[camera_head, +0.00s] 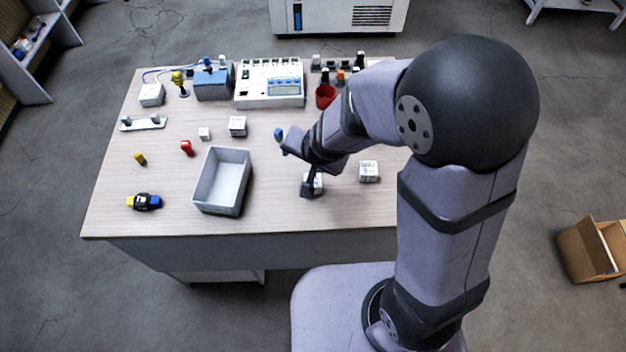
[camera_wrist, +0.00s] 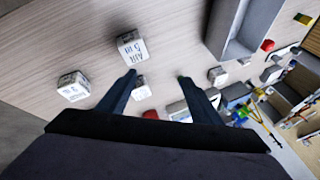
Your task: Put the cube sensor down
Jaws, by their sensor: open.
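A white cube sensor with dark printing (camera_head: 311,187) sits on the table under one finger of my gripper (camera_head: 297,166). In the wrist view a printed cube (camera_wrist: 132,47) lies just past the left fingertip, outside the gap between the fingers, and appears to be this one. My gripper (camera_wrist: 157,77) is open with nothing held between its fingers. A second printed white cube (camera_head: 369,171) sits to the right; it also shows at the left of the wrist view (camera_wrist: 73,86). The finger partly hides the first cube in the head view.
A grey open bin (camera_head: 222,181) stands left of my gripper. Two white cubes (camera_head: 237,126) (camera_head: 204,133) are behind it. A red cup (camera_head: 325,96), a white device (camera_head: 270,84) and a blue box (camera_head: 214,82) line the back. The table's front edge is close to the first cube.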

